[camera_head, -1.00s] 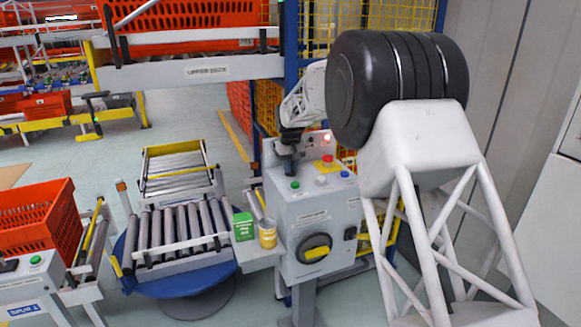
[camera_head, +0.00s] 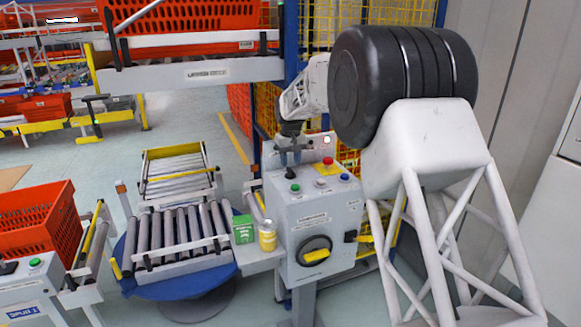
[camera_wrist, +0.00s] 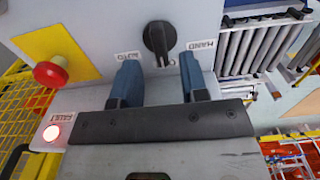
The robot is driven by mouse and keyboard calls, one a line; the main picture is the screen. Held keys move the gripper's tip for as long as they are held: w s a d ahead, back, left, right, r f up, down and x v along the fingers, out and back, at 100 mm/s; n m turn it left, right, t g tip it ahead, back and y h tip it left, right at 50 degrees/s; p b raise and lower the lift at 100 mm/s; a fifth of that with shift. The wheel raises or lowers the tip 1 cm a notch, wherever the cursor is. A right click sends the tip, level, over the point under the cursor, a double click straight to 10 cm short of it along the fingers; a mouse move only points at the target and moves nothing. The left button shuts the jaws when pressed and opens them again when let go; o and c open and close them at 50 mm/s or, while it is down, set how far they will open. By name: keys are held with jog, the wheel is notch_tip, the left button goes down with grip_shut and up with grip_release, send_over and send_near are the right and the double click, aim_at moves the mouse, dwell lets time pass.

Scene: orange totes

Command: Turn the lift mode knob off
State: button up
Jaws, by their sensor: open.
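A black knob (camera_wrist: 158,40) stands on the grey top panel in the wrist view, between a label that seems to read AUTO on the left and one that seems to read HAND on the right, both upside down. Its long handle runs nearly up and down in the picture. In the head view my gripper (camera_head: 289,160) points down over the back left of the control box (camera_head: 312,215); the knob is hard to make out there.
The box top also carries a red mushroom button (camera_wrist: 55,73) on a yellow plate, a lit lamp (camera_wrist: 51,133), and green (camera_head: 295,188) and blue (camera_head: 345,177) buttons. A black rotary switch with yellow handle (camera_head: 316,256) is on the front. A green box (camera_head: 243,229) and yellow can (camera_head: 267,236) stand left.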

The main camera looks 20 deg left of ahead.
aim_at(291, 169)
jog(key=shift+r, duration=2.05)
